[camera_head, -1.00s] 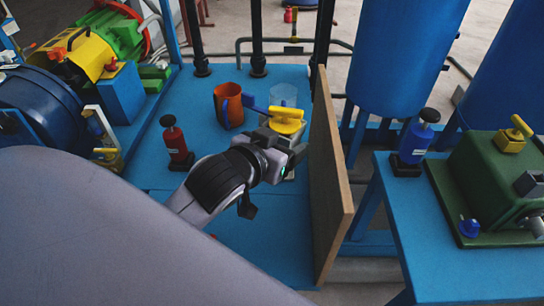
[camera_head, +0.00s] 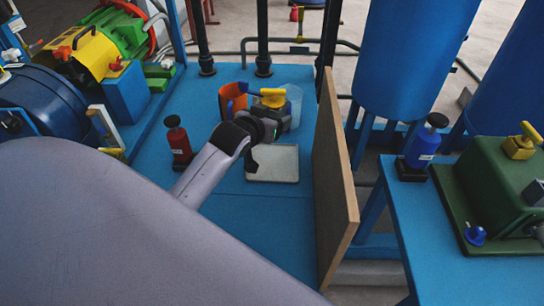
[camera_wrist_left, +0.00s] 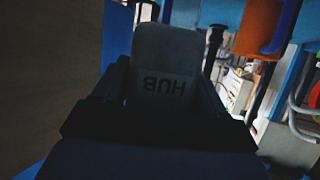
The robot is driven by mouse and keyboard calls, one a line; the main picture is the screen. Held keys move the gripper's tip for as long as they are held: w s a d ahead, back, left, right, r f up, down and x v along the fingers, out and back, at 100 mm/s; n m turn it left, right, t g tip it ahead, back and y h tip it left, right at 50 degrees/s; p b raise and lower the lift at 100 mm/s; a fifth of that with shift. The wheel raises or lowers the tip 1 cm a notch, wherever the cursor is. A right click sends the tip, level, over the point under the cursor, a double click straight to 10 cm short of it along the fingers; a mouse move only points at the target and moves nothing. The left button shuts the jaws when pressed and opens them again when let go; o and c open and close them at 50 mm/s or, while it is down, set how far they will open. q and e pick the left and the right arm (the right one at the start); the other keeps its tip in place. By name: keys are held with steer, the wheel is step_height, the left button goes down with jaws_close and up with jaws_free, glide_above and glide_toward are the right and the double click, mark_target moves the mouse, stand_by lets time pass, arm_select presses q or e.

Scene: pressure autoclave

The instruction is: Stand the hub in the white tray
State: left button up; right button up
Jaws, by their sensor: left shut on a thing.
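My left gripper (camera_head: 279,121) is shut on the hub (camera_wrist_left: 165,62), a grey block marked HUB that fills the jaws in the left wrist view. The white tray (camera_head: 272,164) lies flat on the blue table, in front of the gripper and hub in the picture. Its visible part is empty. I cannot tell how high the hub is above the table. My right gripper is not in view.
A red bottle (camera_head: 179,141) stands left of my arm. An upright wooden board (camera_head: 333,160) walls the right side. The table's front part is clear.

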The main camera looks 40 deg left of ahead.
arm_select(q)
step_height(320, 180, down, 8)
steer(key=shift+r+b, duration=0.1)
steer(key=shift+b, duration=0.75)
steer(key=shift+f+b, duration=0.6)
steer(key=shift+f, duration=1.6)
steer(key=shift+f, duration=0.15)
steer(key=o, duration=1.4)
steer(key=shift+c, duration=0.2)
steer(key=shift+s, duration=0.15)
steer(key=p+v, duration=0.2)
steer(key=v, duration=1)
steer(key=shift+p, duration=0.4)
